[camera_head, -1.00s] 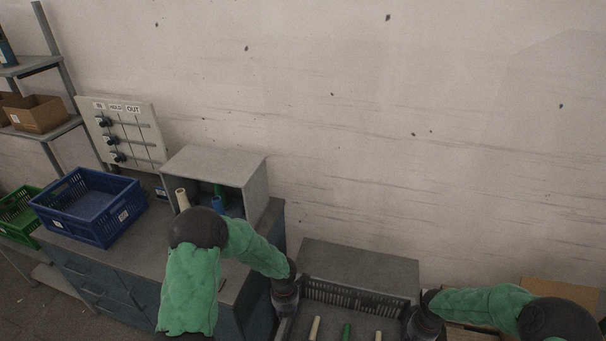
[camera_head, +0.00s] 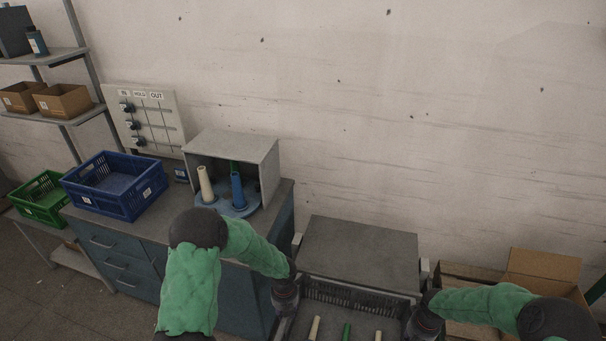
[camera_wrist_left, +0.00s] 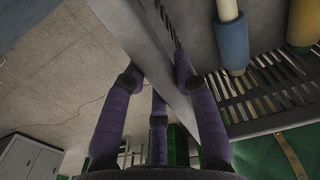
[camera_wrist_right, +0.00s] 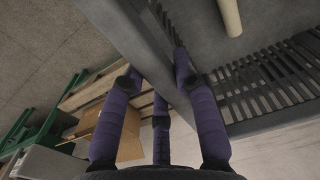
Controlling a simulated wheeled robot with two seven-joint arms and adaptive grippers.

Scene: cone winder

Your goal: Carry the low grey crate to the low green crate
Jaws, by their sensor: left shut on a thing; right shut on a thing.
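The low grey crate (camera_head: 360,292) is at the bottom of the head view, its near part cut off by the frame. Several cream and green tubes lie in it; a blue-wrapped tube shows in the left wrist view. My left gripper (camera_head: 285,297) is shut on the crate's left wall, which also shows in the left wrist view (camera_wrist_left: 150,40). My right gripper (camera_head: 426,318) is shut on its right wall, also in the right wrist view (camera_wrist_right: 135,35). The low green crate (camera_head: 40,200) stands at far left on a low stand, left of the blue crate.
A blue crate (camera_head: 118,188) and a grey open-fronted box (camera_head: 235,146) with tubes stand on the drawer cabinet (camera_head: 130,262). A grey-topped block (camera_head: 360,250) lies beyond the held crate. Cardboard boxes (camera_head: 545,270) are at right. Floor is clear at lower left.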

